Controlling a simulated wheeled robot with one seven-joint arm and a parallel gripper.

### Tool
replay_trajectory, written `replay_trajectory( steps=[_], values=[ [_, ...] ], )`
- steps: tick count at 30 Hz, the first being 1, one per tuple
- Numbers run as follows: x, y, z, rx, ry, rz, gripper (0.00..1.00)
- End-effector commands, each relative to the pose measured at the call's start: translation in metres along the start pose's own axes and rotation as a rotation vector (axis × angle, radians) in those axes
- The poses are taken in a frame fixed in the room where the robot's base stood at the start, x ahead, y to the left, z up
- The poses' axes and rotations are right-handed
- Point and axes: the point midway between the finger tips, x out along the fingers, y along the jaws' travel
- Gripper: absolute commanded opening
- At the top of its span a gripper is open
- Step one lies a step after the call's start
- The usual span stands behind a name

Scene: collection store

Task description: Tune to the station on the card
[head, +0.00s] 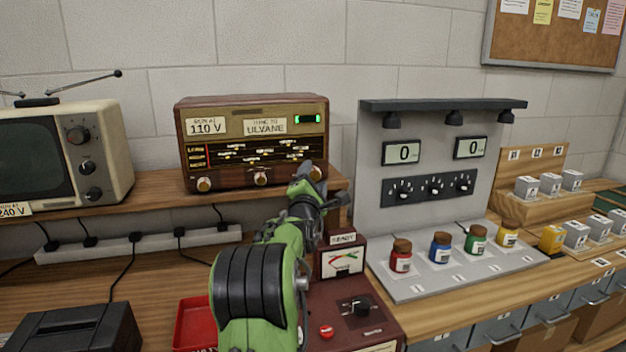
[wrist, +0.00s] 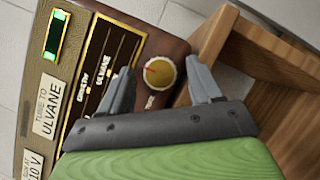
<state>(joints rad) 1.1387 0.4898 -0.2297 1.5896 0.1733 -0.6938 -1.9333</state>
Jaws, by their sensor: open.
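The brown radio (head: 250,103) stands on the wooden shelf. Its card (head: 265,127) reads "TUNE TO ULVANE"; the card also shows in the wrist view (wrist: 50,108). A black dial panel with station names, one of them ULVANE, fills the lower front. The brass right-hand knob (wrist: 159,74) has a red mark on its face. My gripper (wrist: 160,68) is open, its fingers on either side of this knob in the picture; I cannot tell whether they touch it. In the head view my gripper (head: 306,176) partly covers that knob.
A left knob (head: 204,184) and a middle knob (head: 261,179) sit on the radio. A green-lit window (head: 307,119) is at its upper right. A television (head: 65,150) stands left. A meter box (head: 342,258) and bottles on a grey stand (head: 440,280) are near my arm.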

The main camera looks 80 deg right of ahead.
Motion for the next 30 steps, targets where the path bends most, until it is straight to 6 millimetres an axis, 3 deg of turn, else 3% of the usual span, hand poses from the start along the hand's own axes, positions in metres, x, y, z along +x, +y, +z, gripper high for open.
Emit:
replay_trajectory(
  steps=[4,15,30],
  values=[
    [-0.0003,-0.0001,-0.0002,0.0,0.0,0.0,0.64],
    [-0.0006,-0.0002,-0.0002,0.0,0.0,-0.001,0.09],
    [-0.0004,0.0023,0.0001,0.131,0.009,-0.069,0.08]
  ],
)
